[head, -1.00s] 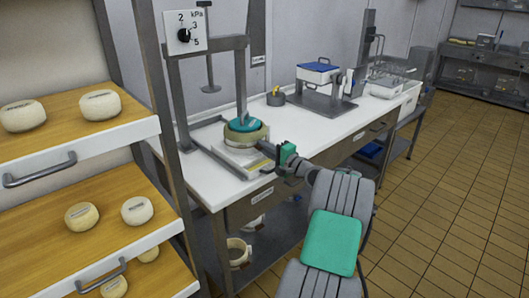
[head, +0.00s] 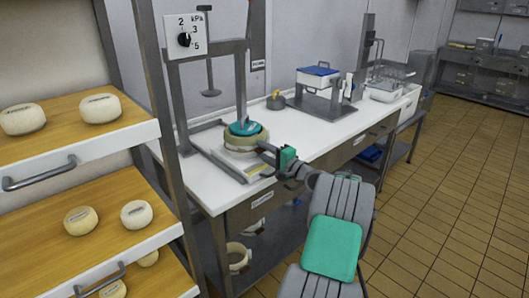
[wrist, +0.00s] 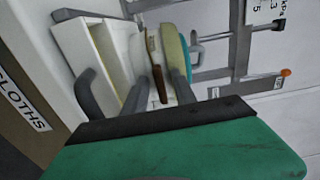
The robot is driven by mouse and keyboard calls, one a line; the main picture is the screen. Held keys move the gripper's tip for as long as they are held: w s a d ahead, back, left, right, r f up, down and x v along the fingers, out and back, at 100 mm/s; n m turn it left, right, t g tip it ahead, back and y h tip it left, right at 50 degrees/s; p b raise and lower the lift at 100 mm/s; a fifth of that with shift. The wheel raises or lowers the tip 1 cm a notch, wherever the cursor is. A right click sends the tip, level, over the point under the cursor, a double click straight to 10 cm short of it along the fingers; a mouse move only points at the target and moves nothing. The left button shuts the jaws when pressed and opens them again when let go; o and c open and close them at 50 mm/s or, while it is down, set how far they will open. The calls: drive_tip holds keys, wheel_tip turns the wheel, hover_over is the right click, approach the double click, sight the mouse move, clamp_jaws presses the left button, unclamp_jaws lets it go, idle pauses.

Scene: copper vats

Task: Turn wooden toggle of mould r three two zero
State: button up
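A round pale mould (head: 243,143) with a teal lid (head: 246,128) stands on the press base at the near end of the white bench. In the wrist view, the mould's pale yellow wall (wrist: 173,52) shows sideways, with a brown wooden toggle (wrist: 159,84) at its side. My gripper (head: 266,152) is at the right side of the mould. In the wrist view, my gripper (wrist: 160,92) has its two grey fingers apart, with the toggle between them; contact cannot be told. No mould number is readable.
The press frame (head: 240,85) and its dial plate (head: 184,33) rise behind the mould. A blue-lidded white box (head: 318,76) stands farther along the bench. A shelf rack (head: 80,145) with pale cheeses is at left. Tiled floor at right is clear.

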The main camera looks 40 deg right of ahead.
drive_tip(key=s, duration=0.7)
drive_tip(key=shift+s, duration=0.4)
drive_tip(key=w+a+n+g, duration=0.1)
drive_tip(key=a, duration=0.2)
drive_tip(key=w+a+r+n+y+p, duration=0.1)
drive_tip(key=w+a, duration=0.1)
drive_tip(key=a, duration=0.1)
drive_tip(key=w+a+n+g+p, duration=0.1)
drive_tip(key=w+a, duration=0.1)
drive_tip(key=a, duration=0.1)
drive_tip(key=shift+w+a+r+n+g+y, duration=0.1)
drive_tip(key=shift+r+n+g+y, duration=0.2)
drive_tip(key=shift+n+y, duration=0.1)
drive_tip(key=s+a+r+n+g+p, duration=0.15)
drive_tip(key=a+n+g+p, duration=0.5)
drive_tip(key=a, duration=1.45)
drive_tip(key=s+a+n+g+h+p, duration=0.1)
drive_tip(key=s+a, duration=0.4)
drive_tip(key=s, duration=0.5)
drive_tip(key=s+a+n+g+h+p, duration=0.1)
drive_tip(key=s+a+n+g, duration=0.3)
drive_tip(key=s, duration=0.7)
drive_tip(key=shift+s+a+f+n+g, duration=0.15)
drive_tip(key=shift+s+a+n+g, duration=0.15)
drive_tip(key=shift+a+n, duration=0.95)
